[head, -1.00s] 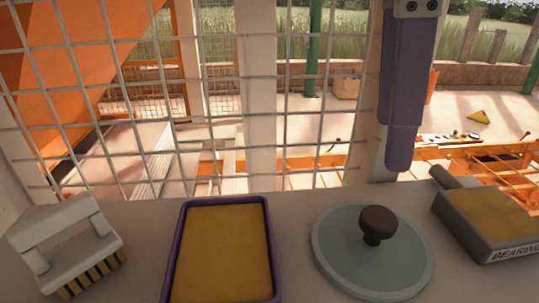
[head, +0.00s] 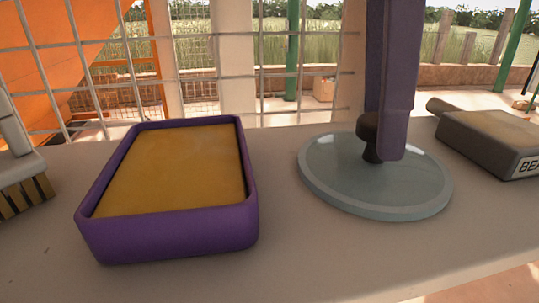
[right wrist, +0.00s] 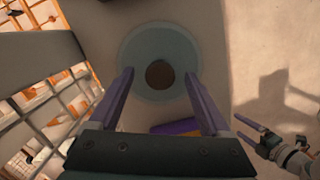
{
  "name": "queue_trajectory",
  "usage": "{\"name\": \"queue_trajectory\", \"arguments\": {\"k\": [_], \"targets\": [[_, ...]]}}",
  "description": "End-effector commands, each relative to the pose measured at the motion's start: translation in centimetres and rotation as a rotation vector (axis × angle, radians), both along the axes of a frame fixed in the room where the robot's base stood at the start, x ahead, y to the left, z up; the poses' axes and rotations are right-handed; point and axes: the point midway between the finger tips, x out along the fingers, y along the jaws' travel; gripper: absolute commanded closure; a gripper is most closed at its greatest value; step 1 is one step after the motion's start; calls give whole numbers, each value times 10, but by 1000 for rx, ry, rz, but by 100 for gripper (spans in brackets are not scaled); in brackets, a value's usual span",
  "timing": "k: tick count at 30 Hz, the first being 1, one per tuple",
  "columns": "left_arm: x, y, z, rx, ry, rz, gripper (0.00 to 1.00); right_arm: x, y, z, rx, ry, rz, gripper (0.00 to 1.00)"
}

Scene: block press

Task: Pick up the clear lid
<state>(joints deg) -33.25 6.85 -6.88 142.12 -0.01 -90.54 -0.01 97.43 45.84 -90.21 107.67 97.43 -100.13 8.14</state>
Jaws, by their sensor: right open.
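The clear lid (head: 335,180) is a pale, see-through disc with a dark round knob (head: 367,130), lying flat on the pale ledge. My right gripper (head: 385,150) comes down from above, its purple finger partly hiding the knob and the lid's middle. In the right wrist view the lid (right wrist: 135,45) lies below the right gripper (right wrist: 159,75). Its fingers are spread, with the brown knob (right wrist: 158,74) showing between them. I cannot tell whether they touch it. My left gripper (right wrist: 238,125) shows at the right of that view, away from the lid, its fingers apart.
A purple tray (head: 170,238) with a yellow-brown filling stands left of the lid. A brush (head: 20,190) is at the far left. A grey box with a yellow top (head: 495,140) is at the right. A wire mesh (head: 190,65) rises behind the ledge.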

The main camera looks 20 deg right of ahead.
Motion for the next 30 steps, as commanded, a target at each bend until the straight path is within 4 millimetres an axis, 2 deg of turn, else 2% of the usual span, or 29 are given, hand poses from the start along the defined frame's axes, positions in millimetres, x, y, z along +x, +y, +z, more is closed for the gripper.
{"name": "queue_trajectory", "arguments": {"k": [1,10,30], "targets": [[0,0,-5,0,0,0,0,0,0,-4,0,0,0,18],[0,0,-4,0,0,0,0,0,-1,-2,1,1,0,21],[0,0,-4,0,0,0,0,0,0,-3,0,1,0,96]]}}
